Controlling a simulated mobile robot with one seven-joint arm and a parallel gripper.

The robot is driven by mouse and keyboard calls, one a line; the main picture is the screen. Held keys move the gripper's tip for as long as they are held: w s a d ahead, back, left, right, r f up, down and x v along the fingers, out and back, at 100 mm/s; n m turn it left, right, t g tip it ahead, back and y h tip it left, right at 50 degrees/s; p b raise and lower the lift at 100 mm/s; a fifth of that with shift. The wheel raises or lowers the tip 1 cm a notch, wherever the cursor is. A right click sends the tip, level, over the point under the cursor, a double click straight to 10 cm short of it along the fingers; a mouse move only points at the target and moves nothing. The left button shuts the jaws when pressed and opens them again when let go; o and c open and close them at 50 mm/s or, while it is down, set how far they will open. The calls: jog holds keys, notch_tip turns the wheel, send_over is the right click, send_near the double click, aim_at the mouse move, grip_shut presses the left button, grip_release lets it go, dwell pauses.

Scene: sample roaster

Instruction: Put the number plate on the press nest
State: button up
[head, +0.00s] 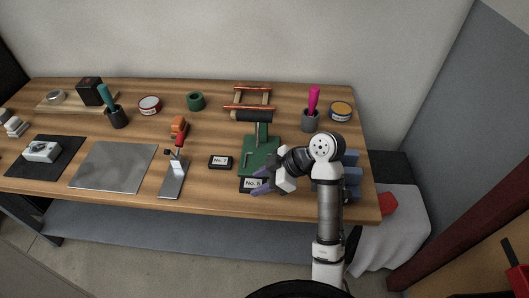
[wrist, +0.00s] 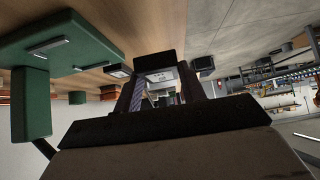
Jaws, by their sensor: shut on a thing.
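A black number plate with a white label reading "No. 8" (head: 252,184) is between the fingers of my gripper (head: 266,188), near the front edge of the table. In the wrist view, the dark held plate (wrist: 158,62) shows beyond the fingertips, and my gripper (wrist: 162,88) is shut on it. The green press (head: 262,155) stands just behind the plate, with a flat green base, an upright and a black cylinder on top. It also shows at the left of the wrist view (wrist: 70,45). I cannot clearly make out its nest. Whether the plate touches the table is unclear.
Another black plate, "No. 7" (head: 221,162), lies left of the press. A red-handled tool on a metal base (head: 173,178) and a grey sheet (head: 113,166) lie farther left. Blue blocks (head: 351,180) stand right of my arm. A cup with a pink handle (head: 311,120) is behind.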

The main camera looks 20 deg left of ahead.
jog(key=w+a, duration=0.1)
jog(key=w, duration=0.2)
jog(key=w+a+p, duration=0.1)
jog(key=w, duration=0.3)
jog(key=w+a, duration=0.1)
jog(key=w, duration=0.3)
jog(key=shift+w+a+r, duration=0.1)
jog(key=shift+a, duration=0.05)
jog(key=shift+w, duration=0.1)
jog(key=shift+f+p, duration=0.65)
jog(key=shift+f, duration=1.2)
jog(key=shift+f, duration=0.1)
jog(key=o, duration=1.2)
jog(key=b+v, duration=0.1)
jog(key=v, duration=1.1)
jog(key=shift+b, duration=0.4)
